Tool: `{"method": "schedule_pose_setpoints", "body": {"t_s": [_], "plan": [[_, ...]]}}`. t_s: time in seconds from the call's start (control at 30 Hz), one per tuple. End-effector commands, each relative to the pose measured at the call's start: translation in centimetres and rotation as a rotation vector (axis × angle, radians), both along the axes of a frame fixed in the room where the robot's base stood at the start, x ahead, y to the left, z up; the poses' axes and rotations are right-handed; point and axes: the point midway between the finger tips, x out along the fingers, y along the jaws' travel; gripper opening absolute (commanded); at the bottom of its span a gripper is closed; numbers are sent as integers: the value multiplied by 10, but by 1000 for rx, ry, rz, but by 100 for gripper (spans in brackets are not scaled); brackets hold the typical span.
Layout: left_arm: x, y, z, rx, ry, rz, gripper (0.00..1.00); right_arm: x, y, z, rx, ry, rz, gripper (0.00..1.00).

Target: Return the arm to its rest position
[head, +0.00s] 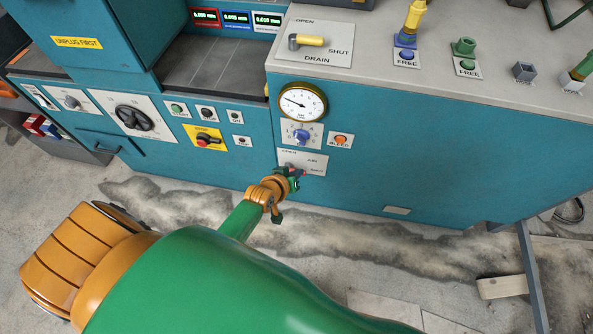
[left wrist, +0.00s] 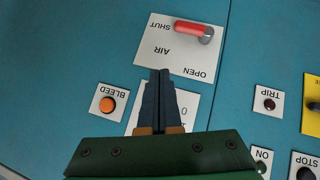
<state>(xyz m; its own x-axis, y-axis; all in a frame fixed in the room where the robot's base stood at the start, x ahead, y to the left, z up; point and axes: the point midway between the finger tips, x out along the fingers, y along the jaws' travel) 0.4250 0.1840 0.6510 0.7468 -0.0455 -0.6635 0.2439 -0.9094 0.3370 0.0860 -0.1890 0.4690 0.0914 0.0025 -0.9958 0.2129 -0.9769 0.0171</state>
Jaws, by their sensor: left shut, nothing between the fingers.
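My left arm, green with orange joints, reaches from the bottom of the head view to the teal cabinet front. My left gripper (head: 292,178) is in front of the lower edge of the AIR plate (head: 312,158). In the left wrist view, which is upside down, the dark fingers of my left gripper (left wrist: 160,76) are together and empty. Their tips overlap the AIR plate (left wrist: 160,62) in the picture, beside its red handle (left wrist: 190,28). The handle lies toward the word SHUT, and the fingers appear apart from it. My right gripper is not in view.
The gauge (head: 303,102), blue knob (head: 301,136) and orange BLEED button (head: 341,139) are above the gripper. The yellow DRAIN lever (head: 308,40) is on the grey top. Bare stained floor (head: 330,235) lies in front; a metal leg (head: 532,275) stands at right.

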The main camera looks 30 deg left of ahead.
Motion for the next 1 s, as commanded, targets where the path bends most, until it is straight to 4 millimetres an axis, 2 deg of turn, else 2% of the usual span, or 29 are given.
{"method": "schedule_pose_setpoints", "body": {"t_s": [0.17, 0.27, 0.37, 0.4, 0.47, 0.5, 0.6, 0.7, 0.8, 1.0], "plan": [[0, 0, 0, 1, 1, -1, 0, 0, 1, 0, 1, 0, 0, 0], [-18, -2, -18, 29, 56, -29, 0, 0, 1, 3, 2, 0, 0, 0], [-80, -6, -68, 111, 216, -124, 0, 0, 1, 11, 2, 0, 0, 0], [-115, -7, -89, 150, 293, -178, 0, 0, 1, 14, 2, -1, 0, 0], [-167, -6, -115, 206, 402, -266, 0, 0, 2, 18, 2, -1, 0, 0], [-202, -5, -128, 238, 469, -323, 0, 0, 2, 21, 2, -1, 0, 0], [-275, -1, -146, 294, 602, -451, 0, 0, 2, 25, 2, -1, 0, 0], [-321, 3, -153, 323, 682, -534, 0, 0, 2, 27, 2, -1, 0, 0], [-339, 5, -155, 334, 711, -568, 0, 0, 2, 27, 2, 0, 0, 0], [-340, 5, -156, 334, 713, -571, 0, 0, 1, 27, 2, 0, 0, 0]]}}
